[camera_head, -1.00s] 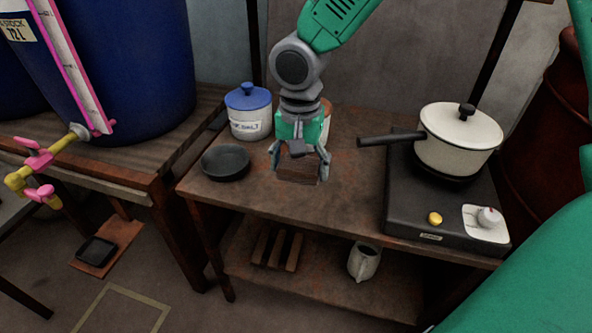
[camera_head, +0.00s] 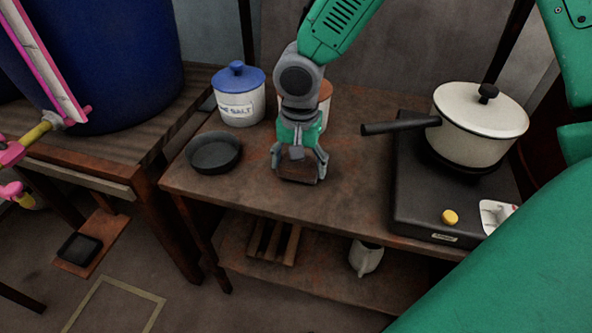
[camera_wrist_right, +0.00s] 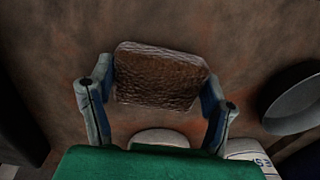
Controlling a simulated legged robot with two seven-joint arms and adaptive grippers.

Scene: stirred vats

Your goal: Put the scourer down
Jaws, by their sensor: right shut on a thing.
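The scourer is a dark brown, rough block (camera_head: 298,172), seen between the fingers of my right gripper (camera_head: 300,168) over the front middle of the brown workbench (camera_head: 345,195). In the right wrist view the scourer (camera_wrist_right: 158,78) lies between the two fingertips, with the bench top behind it. My right gripper is shut on it and points down. The scourer's underside is very close to the bench top; I cannot tell whether it touches. My left gripper is not in view.
A black pan (camera_head: 215,153) and a salt jar with a blue lid (camera_head: 240,97) stand left of the gripper. Another jar (camera_head: 322,98) is partly hidden behind it. A lidded pot (camera_head: 478,125) sits on a hotplate (camera_head: 420,200) at right. The bench front between is clear.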

